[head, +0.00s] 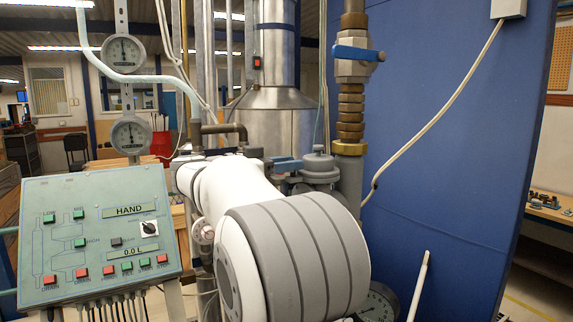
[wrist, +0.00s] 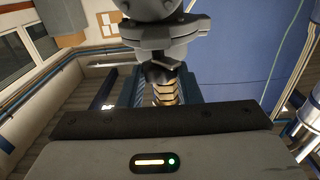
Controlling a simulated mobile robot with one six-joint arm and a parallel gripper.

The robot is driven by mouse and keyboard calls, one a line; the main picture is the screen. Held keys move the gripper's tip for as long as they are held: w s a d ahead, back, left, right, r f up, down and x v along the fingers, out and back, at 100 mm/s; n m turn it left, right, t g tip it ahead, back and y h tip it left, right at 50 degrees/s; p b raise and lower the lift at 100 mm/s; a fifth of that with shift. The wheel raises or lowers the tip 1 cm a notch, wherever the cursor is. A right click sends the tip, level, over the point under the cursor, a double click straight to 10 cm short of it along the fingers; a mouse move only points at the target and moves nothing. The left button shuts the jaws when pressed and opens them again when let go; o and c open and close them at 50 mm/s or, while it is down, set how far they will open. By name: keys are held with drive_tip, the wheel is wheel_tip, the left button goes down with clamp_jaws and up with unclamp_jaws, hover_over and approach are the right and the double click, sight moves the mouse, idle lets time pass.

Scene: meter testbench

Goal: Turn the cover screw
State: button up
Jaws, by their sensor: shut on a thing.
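The grey meter body with its round cap (head: 320,163) stands on the pipework behind my white and grey arm in the head view. In the wrist view a dark grey flanged body (wrist: 165,30) fills the top middle, with a small dark part below it. My gripper (wrist: 160,122) shows as a broad housing with a black front edge across the bottom of the wrist view. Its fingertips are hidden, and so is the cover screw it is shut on. In the head view my arm hides the gripper.
A valve with a blue lever (head: 355,53) and brass fittings (head: 350,118) rise behind the meter. A control panel (head: 97,237) stands at the left, below two dial gauges (head: 123,52). A blue wall (head: 455,150) closes the right side.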

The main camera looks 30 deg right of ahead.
drive_tip(key=shift+f+t+b, duration=0.25)
drive_tip(key=shift+t+b, duration=0.05)
drive_tip(key=shift+b, duration=0.6)
drive_tip(key=shift+s+n+t+b, duration=0.1)
drive_tip(key=shift+n+t+b, duration=0.25)
drive_tip(key=shift+b, duration=0.25)
drive_tip(key=n+t+b, duration=0.1)
drive_tip(key=b, duration=0.1)
drive_tip(key=t+b, duration=0.1)
drive_tip(key=b, duration=0.1)
drive_tip(key=shift+s+f+n+t+b, duration=0.15)
drive_tip(key=shift+f+n+t+b, duration=0.1)
drive_tip(key=shift+n+b, duration=0.1)
drive_tip(key=n+t+b, duration=0.1)
drive_tip(key=b, duration=0.1)
drive_tip(key=n+t+b, duration=0.1)
drive_tip(key=t+b, duration=0.1)
drive_tip(key=b, duration=0.1)
drive_tip(key=shift+s+r, duration=0.15)
drive_tip(key=shift+r, duration=0.05)
drive_tip(key=shift+r+n+t+y+b, duration=0.15)
drive_tip(key=shift+n+t+y+b, duration=0.55)
drive_tip(key=shift+t+b, duration=0.45)
drive_tip(key=shift+r+t, duration=0.1)
drive_tip(key=shift+t, duration=0.15)
drive_tip(key=o, duration=1)
